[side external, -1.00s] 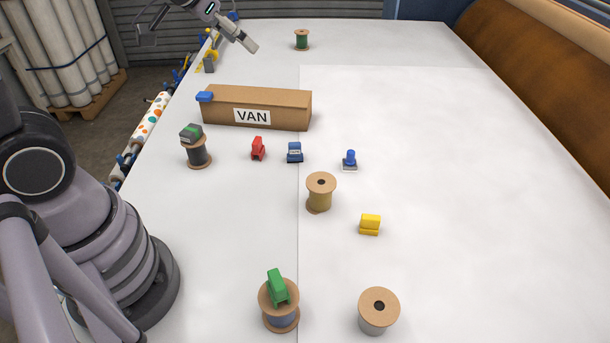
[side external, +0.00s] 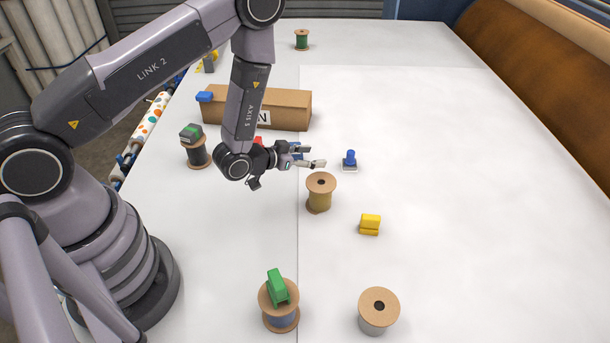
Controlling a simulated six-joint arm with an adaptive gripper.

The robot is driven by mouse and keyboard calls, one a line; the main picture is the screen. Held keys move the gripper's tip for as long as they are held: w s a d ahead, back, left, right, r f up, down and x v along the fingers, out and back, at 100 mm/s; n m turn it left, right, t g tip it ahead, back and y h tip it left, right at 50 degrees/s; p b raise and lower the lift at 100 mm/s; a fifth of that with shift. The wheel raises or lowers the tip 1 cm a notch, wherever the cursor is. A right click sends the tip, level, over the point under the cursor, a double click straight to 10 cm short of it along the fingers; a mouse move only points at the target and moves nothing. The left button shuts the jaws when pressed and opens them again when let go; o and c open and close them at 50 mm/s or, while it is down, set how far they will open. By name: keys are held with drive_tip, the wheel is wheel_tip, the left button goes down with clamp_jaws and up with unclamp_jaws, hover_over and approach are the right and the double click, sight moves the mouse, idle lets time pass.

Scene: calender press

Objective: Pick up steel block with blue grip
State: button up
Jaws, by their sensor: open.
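The steel block with the blue grip (side external: 349,161) stands upright on the white table, right of the box and behind the tan spool. It has a flat pale base and a blue knob on top. My gripper (side external: 317,156) is open and empty, held low and roughly level, with its fingers pointing right toward the block. A small gap shows between the fingertips and the block.
A cardboard box (side external: 285,98) with a blue item on top lies behind my arm. A tan spool (side external: 320,193) stands just in front of the gripper. The right side is clear.

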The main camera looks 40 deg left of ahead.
sight(349, 163)
drive_tip(key=x, duration=1.3)
drive_tip(key=shift+s+f, duration=0.1)
drive_tip(key=shift+f, duration=0.1)
clamp_jaws()
